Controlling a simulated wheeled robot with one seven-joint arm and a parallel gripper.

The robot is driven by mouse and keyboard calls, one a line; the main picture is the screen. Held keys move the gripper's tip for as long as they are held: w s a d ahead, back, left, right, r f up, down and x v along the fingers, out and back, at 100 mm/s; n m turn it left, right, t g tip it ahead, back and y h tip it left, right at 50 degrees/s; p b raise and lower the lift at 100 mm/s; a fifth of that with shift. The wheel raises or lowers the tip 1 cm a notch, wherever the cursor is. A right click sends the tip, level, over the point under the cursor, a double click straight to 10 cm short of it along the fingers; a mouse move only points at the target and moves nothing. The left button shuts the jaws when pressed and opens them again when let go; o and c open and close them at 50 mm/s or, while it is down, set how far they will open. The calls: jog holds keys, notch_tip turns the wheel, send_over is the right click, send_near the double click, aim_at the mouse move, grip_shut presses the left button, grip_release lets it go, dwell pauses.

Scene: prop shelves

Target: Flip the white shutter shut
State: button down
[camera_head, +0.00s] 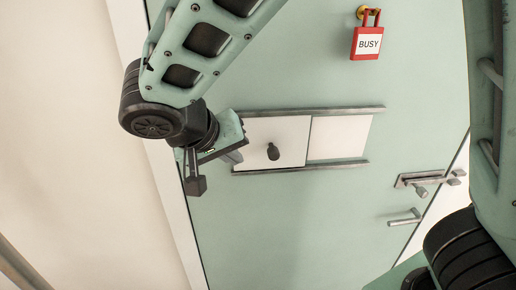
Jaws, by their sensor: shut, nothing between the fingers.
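The white shutter (290,134) is a flat panel with a dark knob (273,152). It sits between two grey rails on a pale green door (330,220), at the left part of the track. To its right, between the same rails, is another pale rectangle (340,137); I cannot tell if it is an opening or a second panel. My gripper (232,157) is at the left end of the rails, left of the knob and apart from it. It is shut and holds nothing. Its fingertips are partly hidden by its own body.
A red padlock-shaped tag (367,42) reading "BUSY" hangs above right. A bolt latch (425,179) and a lever handle (404,218) stick out from the door's right side. A cream wall (60,150) lies to the left. The door below the rails is bare.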

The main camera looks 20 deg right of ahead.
aim_at(258, 155)
jog(key=shift+w+d+f+p, duration=0.1)
jog(key=shift+d+f+p, duration=0.35)
jog(key=shift+d, duration=0.5)
jog(key=shift+w+d+f+p, duration=0.2)
jog(key=shift+d+p, duration=0.35)
jog(key=shift+d, duration=0.45)
jog(key=shift+w+d+f+p, duration=0.1)
jog(key=shift+d+f+p, duration=0.35)
jog(key=shift+d, duration=0.5)
jog(key=shift+r, duration=0.1)
